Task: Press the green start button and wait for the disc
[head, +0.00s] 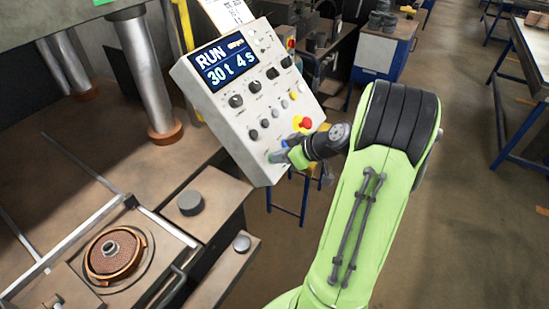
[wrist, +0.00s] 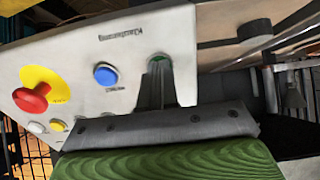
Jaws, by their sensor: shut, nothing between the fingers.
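The control panel (head: 248,100) stands tilted beside the press, and its display (head: 226,63) reads RUN, 30 t, 4 s. My gripper (head: 276,157) is shut and empty, with its fingertips at the panel's lower part. In the wrist view the shut fingers (wrist: 157,85) reach the green start button (wrist: 159,61), and only part of its green rim shows around the tips. Whether the button is pushed in cannot be told. A brown flap disc (head: 122,254) with a metal hub lies in the holder on the press bed.
A red stop button on yellow (wrist: 32,98) and a blue button (wrist: 105,74) sit near my fingers. Press columns (head: 147,75) rise at the left.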

